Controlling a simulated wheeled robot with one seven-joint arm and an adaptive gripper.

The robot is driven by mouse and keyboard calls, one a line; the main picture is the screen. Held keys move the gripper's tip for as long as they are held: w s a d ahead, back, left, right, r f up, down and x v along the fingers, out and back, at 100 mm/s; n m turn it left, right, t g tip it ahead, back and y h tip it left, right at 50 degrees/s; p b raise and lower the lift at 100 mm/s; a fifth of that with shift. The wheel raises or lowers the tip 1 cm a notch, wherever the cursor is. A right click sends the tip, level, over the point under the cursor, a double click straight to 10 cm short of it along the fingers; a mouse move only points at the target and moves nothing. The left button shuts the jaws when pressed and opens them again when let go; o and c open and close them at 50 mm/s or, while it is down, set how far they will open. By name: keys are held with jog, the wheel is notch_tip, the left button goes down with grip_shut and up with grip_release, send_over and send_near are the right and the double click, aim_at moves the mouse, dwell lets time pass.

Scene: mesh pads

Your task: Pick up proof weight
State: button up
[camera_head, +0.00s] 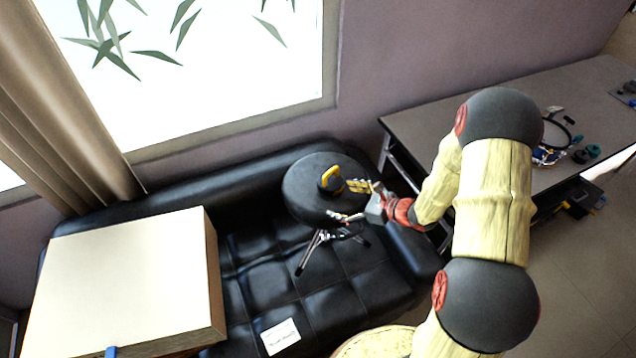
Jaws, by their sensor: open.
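A small black object with a yellow loop handle (331,179), which looks like the proof weight, sits on a round black stool top (308,205). My gripper (345,201) reaches in from the right, with its fingers pointing left toward the object. The fingers are apart and nothing shows between them. The fingertips are just right of and below the object in the picture; whether one touches it is too small to tell. The object's handle is in plain view.
The stool's metal legs (312,252) show against the black tufted sofa (255,275). A large pale box (125,275) stands at left, and a white card (281,337) lies on the sofa. A grey table (420,122) at right holds cables and small parts.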

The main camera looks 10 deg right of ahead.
jog(key=m+t+h, duration=0.1)
jog(key=m+t, duration=0.1)
send_near(331, 180)
jog(key=shift+w+a, duration=0.7)
jog(key=shift+w, duration=0.3)
jog(key=shift+b+x, duration=0.55)
jog(key=shift+x, duration=3.3)
jog(key=shift+s+f, duration=0.1)
jog(key=shift+f, duration=0.1)
jog(key=c, duration=0.3)
jog(key=c, duration=1.9)
jog(key=shift+r, duration=0.15)
